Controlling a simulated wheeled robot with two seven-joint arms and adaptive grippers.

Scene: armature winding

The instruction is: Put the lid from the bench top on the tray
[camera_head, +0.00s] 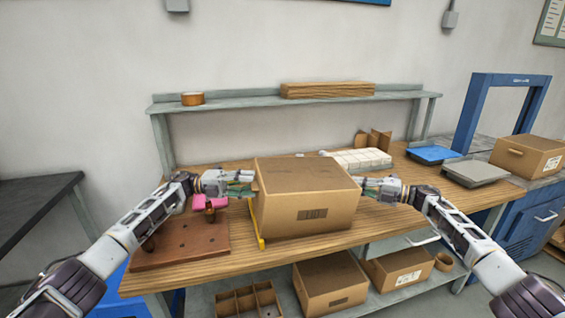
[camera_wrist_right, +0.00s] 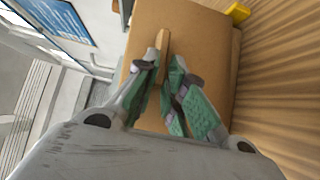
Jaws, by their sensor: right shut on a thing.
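A large brown cardboard box-shaped piece (camera_head: 305,205), which may be the lid, stands upright at the middle of the bench top, with a printed mark on its front. In the right wrist view, my right gripper (camera_wrist_right: 170,65) is shut on a thin tan strip (camera_wrist_right: 163,42) at the side of this cardboard (camera_wrist_right: 205,45). My left gripper (camera_head: 246,182) is at the cardboard's left side; its fingertips are too small to tell whether they grip. I cannot tell for sure which thing is the tray; a white tray-like item with pale blocks (camera_head: 360,158) lies behind the cardboard.
A yellow bar (camera_head: 257,225) runs by the cardboard's left side. A brown board with holes (camera_head: 180,242) lies on the left of the bench. A grey flat piece (camera_head: 475,172), a blue one (camera_head: 433,154) and a carton (camera_head: 527,156) are at right.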

